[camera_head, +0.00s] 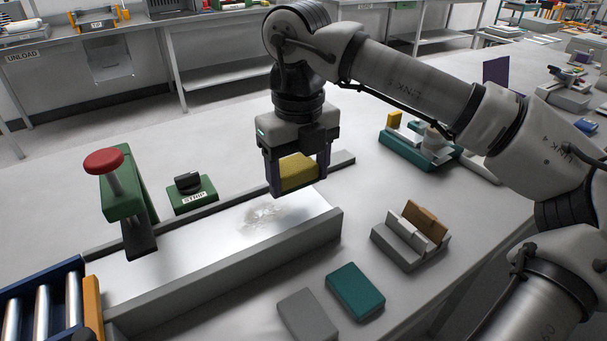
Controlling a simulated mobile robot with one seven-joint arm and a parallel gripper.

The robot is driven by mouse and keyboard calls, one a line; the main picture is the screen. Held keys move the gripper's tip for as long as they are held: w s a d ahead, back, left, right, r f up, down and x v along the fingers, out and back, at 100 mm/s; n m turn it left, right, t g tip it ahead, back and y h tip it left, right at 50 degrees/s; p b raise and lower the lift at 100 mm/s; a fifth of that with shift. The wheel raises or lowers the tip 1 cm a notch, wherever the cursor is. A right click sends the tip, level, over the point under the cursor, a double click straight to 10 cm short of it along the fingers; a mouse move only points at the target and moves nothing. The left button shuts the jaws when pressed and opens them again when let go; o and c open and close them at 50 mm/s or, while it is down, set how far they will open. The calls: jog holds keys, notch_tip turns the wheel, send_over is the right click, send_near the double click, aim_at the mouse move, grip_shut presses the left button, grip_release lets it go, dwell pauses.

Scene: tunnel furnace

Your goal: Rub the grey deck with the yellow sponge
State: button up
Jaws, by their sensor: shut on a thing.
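My gripper (297,180) is shut on the yellow sponge (297,172), which sits between its two dark fingers. It is over the right part of the grey deck (190,250), a long light-grey strip between raised side walls. A pale, smudged patch (262,217) marks the deck just left of and below the sponge. The sponge appears above the deck surface; I cannot tell the exact gap.
Teal (355,291) and grey (307,315) blocks and a grey holder (408,246) lie in front.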

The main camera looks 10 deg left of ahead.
jog(key=shift+r+p, duration=0.7)
jog(key=shift+r, duration=0.55)
jog(key=shift+w, duration=0.2)
